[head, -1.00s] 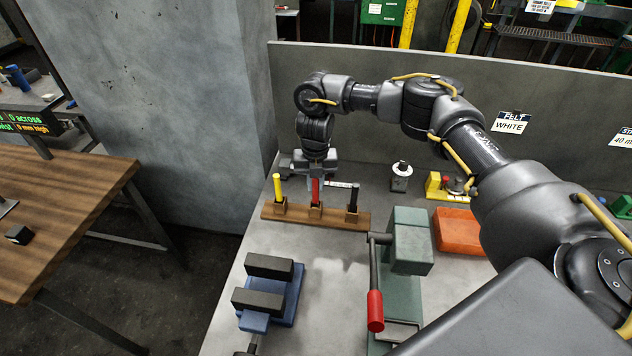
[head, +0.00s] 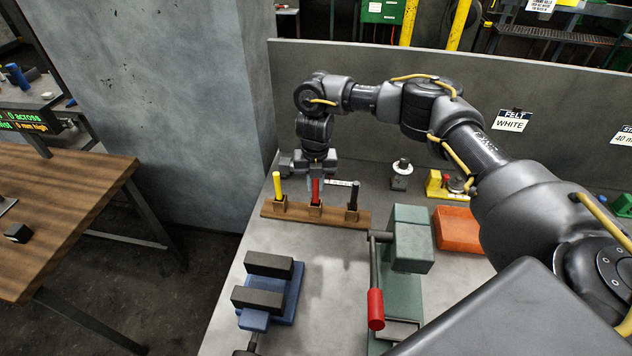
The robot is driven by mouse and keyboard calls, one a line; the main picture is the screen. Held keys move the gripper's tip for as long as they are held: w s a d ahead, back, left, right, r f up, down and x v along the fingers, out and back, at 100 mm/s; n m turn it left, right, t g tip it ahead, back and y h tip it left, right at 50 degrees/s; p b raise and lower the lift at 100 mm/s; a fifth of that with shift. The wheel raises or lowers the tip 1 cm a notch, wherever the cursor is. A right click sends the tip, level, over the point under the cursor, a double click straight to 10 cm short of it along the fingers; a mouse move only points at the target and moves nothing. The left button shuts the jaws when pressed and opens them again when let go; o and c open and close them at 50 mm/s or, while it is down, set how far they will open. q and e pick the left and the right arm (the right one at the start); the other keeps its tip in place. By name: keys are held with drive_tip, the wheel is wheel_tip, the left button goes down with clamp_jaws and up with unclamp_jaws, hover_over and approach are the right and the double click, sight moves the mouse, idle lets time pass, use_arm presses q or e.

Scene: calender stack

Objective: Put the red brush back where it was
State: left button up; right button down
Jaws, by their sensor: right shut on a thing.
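The red brush (head: 315,191) stands upright at the middle holder of a wooden rack (head: 338,217). A yellow-handled brush (head: 277,186) is in the left holder and a black-handled one (head: 353,196) in the right holder. My right gripper (head: 316,182) points down over the middle holder and is shut on the red brush's upper part. The brush's lower end is hidden in the holder, so I cannot tell whether it is fully seated. My left gripper is not in view.
A green vise-like block with a red-handled lever (head: 375,308) stands right of centre. A blue fixture with black blocks (head: 268,290) is at front left. An orange tray (head: 460,229) and a grey-white cylinder (head: 401,169) are behind. A grey wall panel closes the back.

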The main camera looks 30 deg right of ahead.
drive_tip(key=c, duration=1.3)
unclamp_jaws()
drive_tip(key=shift+r, duration=0.1)
wheel_tip(320, 180, up, 11)
drive_tip(key=shift+f+b, duration=0.2)
drive_tip(key=shift+b, duration=0.4)
drive_tip(key=shift+r, duration=0.1)
